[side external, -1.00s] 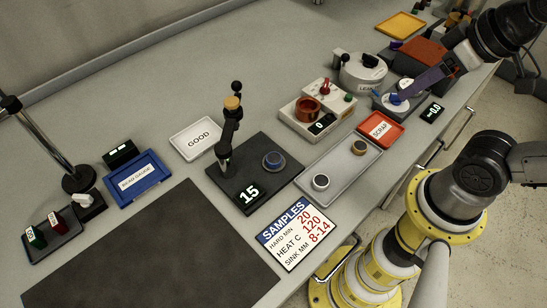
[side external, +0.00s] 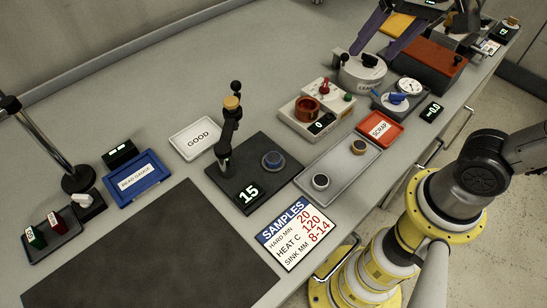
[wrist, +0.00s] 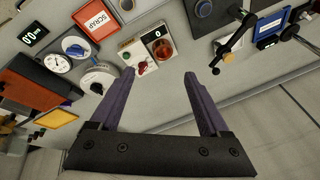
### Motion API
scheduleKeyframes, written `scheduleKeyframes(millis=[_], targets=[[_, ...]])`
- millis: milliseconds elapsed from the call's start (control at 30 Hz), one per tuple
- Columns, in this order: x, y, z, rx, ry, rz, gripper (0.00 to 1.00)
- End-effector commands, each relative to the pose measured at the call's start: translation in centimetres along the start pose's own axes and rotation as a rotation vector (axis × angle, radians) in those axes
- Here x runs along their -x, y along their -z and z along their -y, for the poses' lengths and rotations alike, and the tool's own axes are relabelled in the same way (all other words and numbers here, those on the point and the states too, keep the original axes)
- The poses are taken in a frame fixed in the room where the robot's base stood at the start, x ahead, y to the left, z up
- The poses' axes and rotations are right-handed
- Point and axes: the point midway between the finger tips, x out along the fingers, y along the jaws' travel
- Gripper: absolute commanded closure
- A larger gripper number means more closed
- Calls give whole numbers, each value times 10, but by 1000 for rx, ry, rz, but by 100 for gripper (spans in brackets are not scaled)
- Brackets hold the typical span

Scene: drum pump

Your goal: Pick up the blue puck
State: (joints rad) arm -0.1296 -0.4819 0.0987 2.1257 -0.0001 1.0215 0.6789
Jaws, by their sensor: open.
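My gripper (side external: 373,52) is open and empty, with purple fingers apart, at the top of the side view. In the picture its fingers reach down by the grey "LEAK" pot, well up and right of the puck. The gripper also shows in the wrist view (wrist: 160,73), with bare table between the fingers. Its height is hard to tell.
A grey tray (side external: 330,185) with a white-ringed puck and a brown puck lies right of the tester. The white "GOOD" tray (side external: 183,139), red "SCRAP" tray (side external: 371,135) and a cream box (side external: 300,128) with a copper cup surround it. The table behind is clear.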

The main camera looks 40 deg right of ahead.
Motion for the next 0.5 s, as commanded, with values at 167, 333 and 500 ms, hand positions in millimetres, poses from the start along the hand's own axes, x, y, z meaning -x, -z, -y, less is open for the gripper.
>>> scheduleKeyframes(millis=[167,333,500], targets=[[-37,13,66,-75,-64,125,20],[-84,-1,121,-52,-144,219,20],[-122,-27,148,37,-203,281,20]])
